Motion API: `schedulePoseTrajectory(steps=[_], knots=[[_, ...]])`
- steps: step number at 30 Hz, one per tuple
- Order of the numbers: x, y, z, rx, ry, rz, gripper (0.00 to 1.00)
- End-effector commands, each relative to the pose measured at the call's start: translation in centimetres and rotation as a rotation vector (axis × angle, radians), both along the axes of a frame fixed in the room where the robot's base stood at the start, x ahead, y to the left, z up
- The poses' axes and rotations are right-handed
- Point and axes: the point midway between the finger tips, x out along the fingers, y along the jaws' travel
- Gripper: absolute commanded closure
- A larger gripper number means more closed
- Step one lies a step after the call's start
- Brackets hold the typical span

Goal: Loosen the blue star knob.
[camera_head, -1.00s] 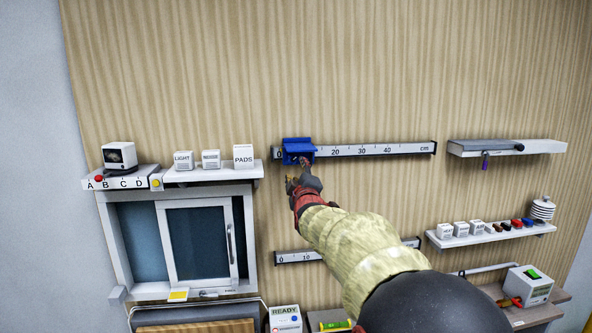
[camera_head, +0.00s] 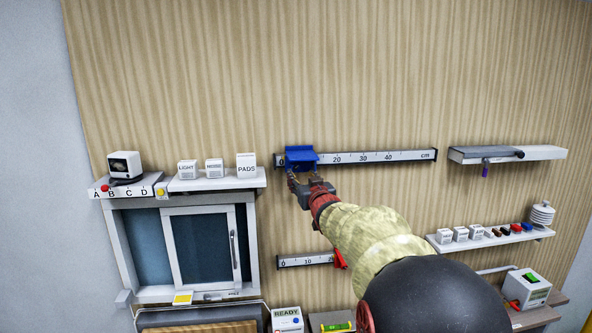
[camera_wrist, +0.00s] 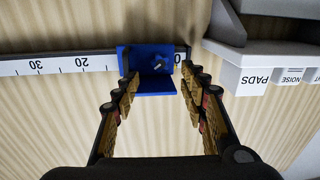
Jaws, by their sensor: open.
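A blue bracket (camera_head: 301,154) sits at the left, zero end of the upper ruler rail (camera_head: 380,156). In the wrist view the blue bracket (camera_wrist: 137,62) is ahead, with a back plate and a ledge. A small dark grey part (camera_wrist: 159,65) shows on its plate; I cannot tell a star-shaped knob there. My gripper (camera_head: 301,182) is just below the bracket in the head view. In the wrist view my gripper (camera_wrist: 163,84) is open, its fingers on either side of the bracket's ledge, with nothing held between them. Contact with the bracket cannot be told.
A white shelf (camera_head: 216,183) with labelled boxes, including PADS (camera_head: 246,164), stands close left of the bracket. A lower ruler rail (camera_head: 305,261) with a red part (camera_head: 340,259) lies below my gripper. The wall above the upper rail is clear.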

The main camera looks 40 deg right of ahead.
Motion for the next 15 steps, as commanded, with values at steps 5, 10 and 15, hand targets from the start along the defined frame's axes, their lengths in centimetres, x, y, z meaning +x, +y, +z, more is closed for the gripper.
schedulePoseTrajectory(steps=[5, 10, 15], knots=[[0.0, 0.0, 0.0, 0.131, -0.063, 0.002, 0.57], [0.9, -0.4, 0.1, 0.153, -0.074, 0.002, 0.57], [3.0, -1.4, 0.0, 0.153, -0.073, 0.002, 0.57]])
